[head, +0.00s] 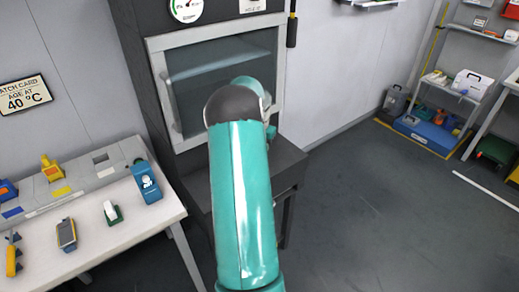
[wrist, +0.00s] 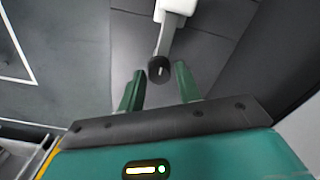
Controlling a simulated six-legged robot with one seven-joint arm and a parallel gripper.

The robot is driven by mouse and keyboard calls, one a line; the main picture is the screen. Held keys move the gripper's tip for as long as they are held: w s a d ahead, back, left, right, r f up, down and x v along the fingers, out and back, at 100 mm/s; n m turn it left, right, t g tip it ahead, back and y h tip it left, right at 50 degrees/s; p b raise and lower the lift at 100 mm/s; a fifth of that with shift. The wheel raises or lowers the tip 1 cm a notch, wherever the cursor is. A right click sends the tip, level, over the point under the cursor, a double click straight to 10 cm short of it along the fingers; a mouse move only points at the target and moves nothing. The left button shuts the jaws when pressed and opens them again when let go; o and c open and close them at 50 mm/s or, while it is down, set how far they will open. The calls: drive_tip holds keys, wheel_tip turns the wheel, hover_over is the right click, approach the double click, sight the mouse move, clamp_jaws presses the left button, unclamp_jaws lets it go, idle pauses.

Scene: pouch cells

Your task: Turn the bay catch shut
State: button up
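In the wrist view, a catch with a dark round end (wrist: 158,70) and a pale grey arm (wrist: 165,38) stands against dark grey panels. The round end has a small white mark. My gripper (wrist: 160,67) is open, with one green finger on each side of the round end and a visible gap to both. I cannot tell how deep the round end sits between the fingers. In the head view, my teal arm reaches to the right side of the cabinet's framed glass door (head: 215,75) and hides the catch and most of my gripper.
The dark cabinet (head: 135,35) has a gauge (head: 186,8) above the door and a dark ledge (head: 287,158) below. A white bench (head: 90,240) with tools and small devices stands at left. Shelves (head: 455,85) and bins stand at far right.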

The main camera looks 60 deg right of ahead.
drive_tip(key=shift+o, duration=0.9)
wheel_tip(320, 180, up, 14)
drive_tip(key=shift+f, duration=0.15)
drive_tip(key=shift+s, duration=0.1)
